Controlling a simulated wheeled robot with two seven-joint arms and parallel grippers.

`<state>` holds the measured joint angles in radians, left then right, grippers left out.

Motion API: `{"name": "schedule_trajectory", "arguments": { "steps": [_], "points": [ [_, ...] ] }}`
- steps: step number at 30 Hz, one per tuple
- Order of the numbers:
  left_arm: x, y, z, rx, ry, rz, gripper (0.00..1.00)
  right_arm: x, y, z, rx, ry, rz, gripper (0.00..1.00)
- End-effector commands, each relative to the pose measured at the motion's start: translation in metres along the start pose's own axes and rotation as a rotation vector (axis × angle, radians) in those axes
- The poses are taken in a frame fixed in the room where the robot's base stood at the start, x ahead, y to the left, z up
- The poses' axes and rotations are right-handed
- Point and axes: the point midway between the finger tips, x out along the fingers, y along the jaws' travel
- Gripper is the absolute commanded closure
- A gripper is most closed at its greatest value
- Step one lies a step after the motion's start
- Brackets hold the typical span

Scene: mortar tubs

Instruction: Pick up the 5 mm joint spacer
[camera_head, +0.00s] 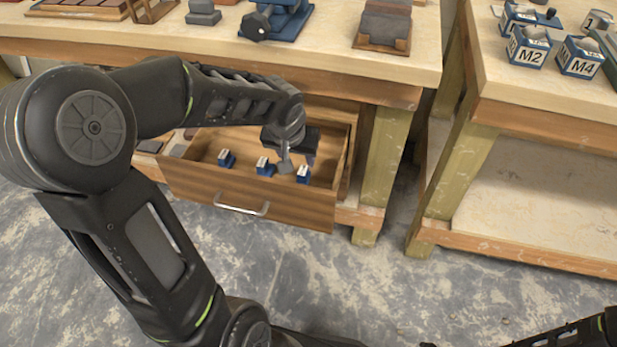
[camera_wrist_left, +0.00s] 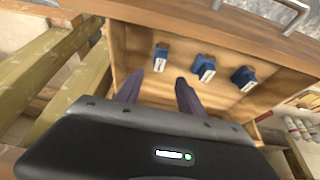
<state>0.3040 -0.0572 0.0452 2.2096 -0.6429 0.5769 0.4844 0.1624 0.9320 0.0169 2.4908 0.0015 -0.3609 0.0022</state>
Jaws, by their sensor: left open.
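The left wrist view shows all three, the nearest to my fingers at left (camera_wrist_left: 160,58), another in the middle (camera_wrist_left: 204,68) and one at right (camera_wrist_left: 244,78). My left gripper (camera_head: 297,162) is over the drawer, its two fingers (camera_wrist_left: 157,88) apart with nothing between them. My right gripper is out of view.
The drawer's front has a metal handle (camera_head: 241,208). The workbench top (camera_head: 330,45) overhangs the drawer and carries wooden trays and a blue tool (camera_head: 277,18). A second bench at right holds labelled boxes, M2 (camera_head: 526,47) and M4 (camera_head: 578,58). The floor in front is clear.

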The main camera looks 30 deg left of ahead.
Motion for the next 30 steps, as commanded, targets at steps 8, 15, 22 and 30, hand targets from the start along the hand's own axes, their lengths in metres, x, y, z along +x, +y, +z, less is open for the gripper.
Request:
{"name": "schedule_trajectory", "arguments": {
  "steps": [8,15,22,30],
  "points": [
    [0.011,0.000,0.004,0.000,0.000,0.001,0.55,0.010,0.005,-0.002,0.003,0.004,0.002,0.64],
    [0.014,0.000,0.005,0.001,-0.001,0.001,0.55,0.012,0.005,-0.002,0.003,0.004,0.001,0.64],
    [0.037,0.000,0.005,0.000,-0.002,0.001,0.55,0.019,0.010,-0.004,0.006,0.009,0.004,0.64],
    [0.037,0.000,0.004,0.000,0.000,0.001,0.55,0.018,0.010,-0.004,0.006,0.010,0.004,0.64]
  ]
}}
